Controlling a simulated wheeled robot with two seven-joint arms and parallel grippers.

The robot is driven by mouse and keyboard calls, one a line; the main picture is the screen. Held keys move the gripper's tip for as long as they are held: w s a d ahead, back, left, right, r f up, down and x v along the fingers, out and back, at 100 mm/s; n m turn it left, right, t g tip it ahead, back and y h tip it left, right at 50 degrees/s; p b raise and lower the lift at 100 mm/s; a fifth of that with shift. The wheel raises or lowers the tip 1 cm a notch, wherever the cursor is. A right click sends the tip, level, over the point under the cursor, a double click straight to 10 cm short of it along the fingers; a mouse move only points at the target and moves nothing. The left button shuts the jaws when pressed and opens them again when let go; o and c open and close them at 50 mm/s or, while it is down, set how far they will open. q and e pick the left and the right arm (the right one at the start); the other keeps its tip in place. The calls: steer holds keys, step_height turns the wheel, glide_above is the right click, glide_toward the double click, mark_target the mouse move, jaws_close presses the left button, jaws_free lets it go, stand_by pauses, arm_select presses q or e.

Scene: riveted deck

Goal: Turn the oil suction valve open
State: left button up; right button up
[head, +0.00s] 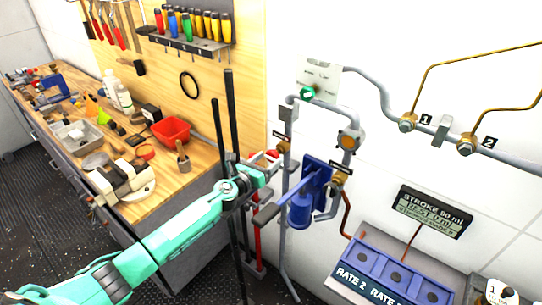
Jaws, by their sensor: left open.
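My left gripper (268,170) reaches in from the lower left on a teal arm and is open. It is beside a brass valve (283,147) on a grey vertical pipe, near a small red piece (271,154) that looks like a lever handle. I cannot tell whether the fingers touch it. Another brass valve (338,179) with a small label sits to the right, by the blue pump (302,207). The labels there are too small to read, so I cannot tell which one is the oil suction valve. My right gripper is out of view.
A blue bar crosses just right of the gripper. A green knob (307,92) is above; wall valves 1 (407,122) and 2 (466,145) are right. A stroke display (431,212) and a blue rate box (385,265) are lower right. A cluttered workbench (150,205) is left.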

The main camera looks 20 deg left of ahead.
arm_select(q)
steer(key=shift+x, duration=0.95)
steer(key=shift+w+d, duration=0.1)
steer(key=shift+w, duration=0.15)
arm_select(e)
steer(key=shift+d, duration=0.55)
arm_select(q)
steer(key=shift+c, duration=0.3)
steer(key=c, duration=0.9)
steer(key=shift+c, duration=0.2)
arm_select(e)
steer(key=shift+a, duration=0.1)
